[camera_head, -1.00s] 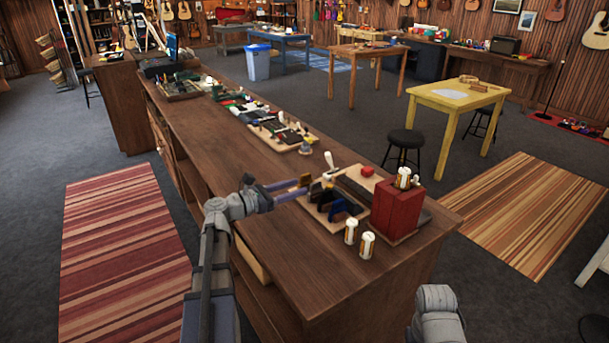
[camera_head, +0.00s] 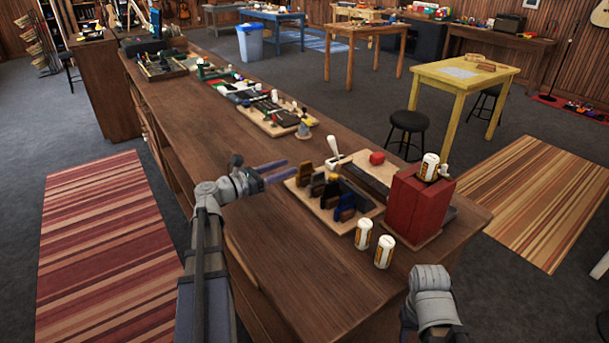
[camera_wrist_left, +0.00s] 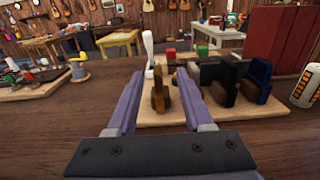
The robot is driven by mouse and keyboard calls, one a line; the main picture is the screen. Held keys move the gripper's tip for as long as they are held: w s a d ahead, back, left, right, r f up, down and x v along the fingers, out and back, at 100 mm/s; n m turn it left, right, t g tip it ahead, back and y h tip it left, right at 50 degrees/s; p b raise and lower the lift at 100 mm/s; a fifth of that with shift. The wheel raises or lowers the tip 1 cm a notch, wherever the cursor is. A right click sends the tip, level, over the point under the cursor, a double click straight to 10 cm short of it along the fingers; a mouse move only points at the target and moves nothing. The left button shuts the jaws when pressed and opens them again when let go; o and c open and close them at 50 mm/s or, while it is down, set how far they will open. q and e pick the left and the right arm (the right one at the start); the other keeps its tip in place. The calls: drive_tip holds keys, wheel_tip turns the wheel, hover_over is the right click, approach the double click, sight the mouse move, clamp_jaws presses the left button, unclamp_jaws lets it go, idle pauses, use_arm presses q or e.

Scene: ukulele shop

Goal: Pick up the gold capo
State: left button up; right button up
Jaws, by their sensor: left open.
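The gold capo (camera_head: 304,172) stands upright at the left end of a row of capos on a light wooden board (camera_head: 295,196), near the front of the long counter. In the left wrist view the gold capo (camera_wrist_left: 160,92) looks brownish-gold and shows between the fingers of my left gripper (camera_wrist_left: 157,73). My left gripper (camera_head: 290,168) is open and low over the counter, its fingertips close to the capo. Whether the fingers reach around it or stop just short, I cannot tell. My right gripper is not in view; only part of my right arm shows.
Dark and blue capos (camera_head: 341,200) stand close beside the gold one. A white-handled tool (camera_head: 334,147), a red box (camera_head: 415,205) and two white canisters (camera_head: 383,251) are nearby. The counter (camera_head: 290,250) is clear in front of the board.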

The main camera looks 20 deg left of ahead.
sight(300, 165)
use_arm(q)
drive_tip(key=shift+w+a+f+b, duration=0.3)
drive_tip(key=shift+w+f, duration=0.1)
drive_tip(key=shift+f, duration=0.2)
drive_tip(key=shift+x, duration=3.95)
drive_tip(key=shift+s+d+f, duration=0.1)
drive_tip(key=shift+s+f, duration=0.05)
clamp_jaws()
